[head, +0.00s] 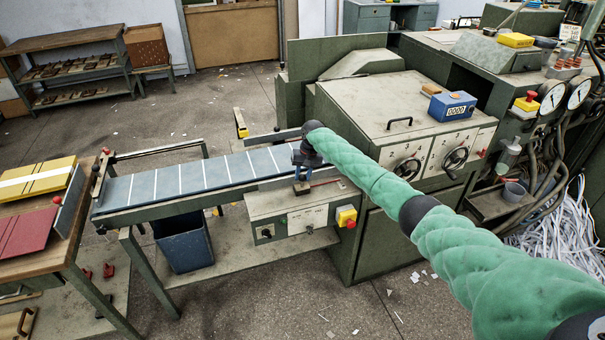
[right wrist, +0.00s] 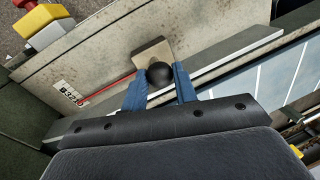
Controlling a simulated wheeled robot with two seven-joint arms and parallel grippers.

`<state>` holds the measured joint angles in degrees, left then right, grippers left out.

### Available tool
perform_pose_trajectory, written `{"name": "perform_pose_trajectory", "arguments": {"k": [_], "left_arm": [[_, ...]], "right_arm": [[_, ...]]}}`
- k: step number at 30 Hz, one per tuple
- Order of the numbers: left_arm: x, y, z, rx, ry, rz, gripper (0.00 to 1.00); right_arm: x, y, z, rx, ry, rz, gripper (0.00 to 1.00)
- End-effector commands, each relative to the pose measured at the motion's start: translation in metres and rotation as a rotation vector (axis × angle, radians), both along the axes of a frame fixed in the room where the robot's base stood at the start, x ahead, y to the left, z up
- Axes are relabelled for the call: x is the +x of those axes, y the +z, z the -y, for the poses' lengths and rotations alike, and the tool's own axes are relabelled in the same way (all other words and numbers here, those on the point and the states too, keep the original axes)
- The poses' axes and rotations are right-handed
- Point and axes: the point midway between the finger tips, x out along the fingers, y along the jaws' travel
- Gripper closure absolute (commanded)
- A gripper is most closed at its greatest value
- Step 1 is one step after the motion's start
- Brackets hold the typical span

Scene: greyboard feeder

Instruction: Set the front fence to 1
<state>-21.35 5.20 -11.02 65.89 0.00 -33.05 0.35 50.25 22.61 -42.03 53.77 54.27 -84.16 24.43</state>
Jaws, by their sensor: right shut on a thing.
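The front fence (right wrist: 232,49) is a pale metal bar along the near side of the blue feed belt (head: 190,180). A black ball knob (right wrist: 159,75) stands by a tan block (right wrist: 150,52) at the fence, and the block also shows in the head view (head: 302,188). My right gripper (right wrist: 160,91) is shut on the knob, with one blue finger on each side. In the head view my right gripper (head: 301,160) reaches down at the belt's near edge. A small white number scale (right wrist: 73,95) lies beside a thin red line; the reading is too small to tell.
A control box (head: 295,217) with a red-and-yellow stop button (head: 346,216) sits below the belt's near edge. The green machine (head: 385,120) stands at the belt's right end. A wooden table (head: 65,232) with red and yellow boards stands at the left.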

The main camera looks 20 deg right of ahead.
Motion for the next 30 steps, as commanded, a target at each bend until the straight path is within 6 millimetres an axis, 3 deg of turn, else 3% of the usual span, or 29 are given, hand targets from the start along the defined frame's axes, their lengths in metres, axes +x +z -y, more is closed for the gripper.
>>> {"name": "perform_pose_trajectory", "arguments": {"k": [5,6,9,20,30], "left_arm": [[0.001,0.0,0.0,0.0,0.0,0.001,0.64],[0.001,0.0,0.0,0.0,0.0,0.001,0.64],[0.001,0.001,0.0,0.001,0.001,0.001,0.64],[0.003,-0.001,-0.001,0.001,0.002,-0.001,0.64],[0.016,0.03,0.016,-0.012,0.009,-0.024,0.64]], "right_arm": [[0.0,0.0,0.0,0.0,0.0,-0.001,1.0],[0.0,0.0,0.0,0.0,0.0,-0.001,0.64],[0.0,0.0,0.0,0.0,0.0,-0.001,0.5],[0.0,0.004,0.002,0.0,0.0,0.0,0.5],[-0.001,0.047,0.01,0.0,0.001,0.001,0.5]]}}
